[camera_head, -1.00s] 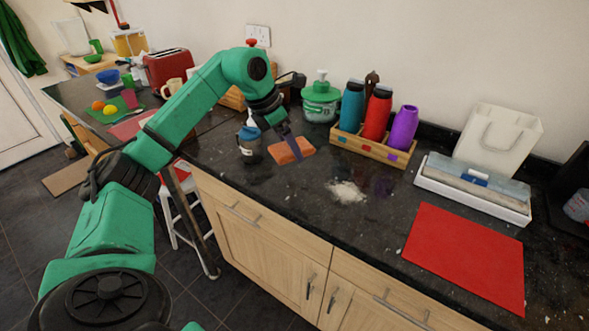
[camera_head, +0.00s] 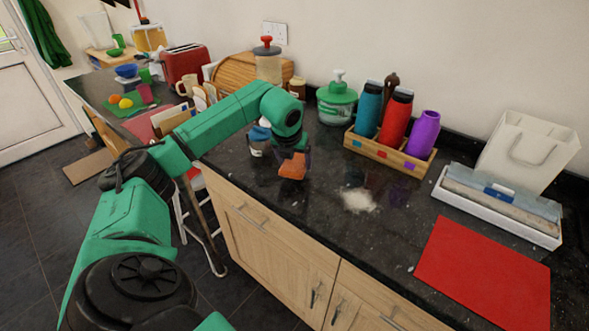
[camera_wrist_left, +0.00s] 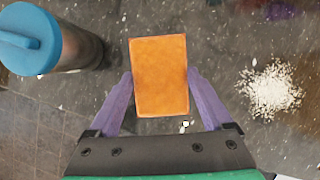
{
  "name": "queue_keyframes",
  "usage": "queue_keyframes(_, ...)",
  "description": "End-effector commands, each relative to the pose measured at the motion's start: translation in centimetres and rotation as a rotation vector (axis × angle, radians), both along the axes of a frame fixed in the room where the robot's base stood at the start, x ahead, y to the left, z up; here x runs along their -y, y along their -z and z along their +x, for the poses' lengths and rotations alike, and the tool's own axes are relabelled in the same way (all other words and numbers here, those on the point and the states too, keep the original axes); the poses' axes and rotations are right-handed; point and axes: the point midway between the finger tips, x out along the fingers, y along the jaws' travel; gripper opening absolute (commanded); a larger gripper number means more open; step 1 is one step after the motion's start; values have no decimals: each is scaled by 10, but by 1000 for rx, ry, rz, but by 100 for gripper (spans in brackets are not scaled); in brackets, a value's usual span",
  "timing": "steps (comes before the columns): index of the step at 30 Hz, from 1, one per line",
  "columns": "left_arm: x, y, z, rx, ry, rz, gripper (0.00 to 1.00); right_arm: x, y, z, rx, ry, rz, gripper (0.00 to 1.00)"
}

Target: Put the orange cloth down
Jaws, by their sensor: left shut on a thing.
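The orange cloth (camera_head: 292,166) is a small folded block, seen at the end of my left arm in the head view. It also shows in the wrist view (camera_wrist_left: 160,76), between the two purple fingers. My left gripper (camera_head: 292,158) is shut on it, with a finger against each side (camera_wrist_left: 160,84). The cloth is over the dark granite counter (camera_head: 320,190); I cannot tell whether it touches the surface. My right gripper is not in view.
A blue-lidded bottle (camera_wrist_left: 40,42) stands close to the left of the cloth. A heap of white crumbs (camera_head: 358,200) lies to its right. A wooden rack (camera_head: 385,152) of bottles stands behind, and a red mat (camera_head: 485,275) lies at right. The counter's front edge is near.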

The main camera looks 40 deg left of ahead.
Motion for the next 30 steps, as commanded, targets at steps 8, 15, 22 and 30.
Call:
queue_keyframes(8,0,33,0,-1,-1,-1,39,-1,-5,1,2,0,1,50)
queue_keyframes(15,0,34,0,-2,0,-1,99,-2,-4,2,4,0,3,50)
queue_keyframes(22,0,33,0,-2,0,-1,100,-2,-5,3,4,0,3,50)
queue_keyframes(30,6,-4,-14,5,1,2,100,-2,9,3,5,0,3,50)
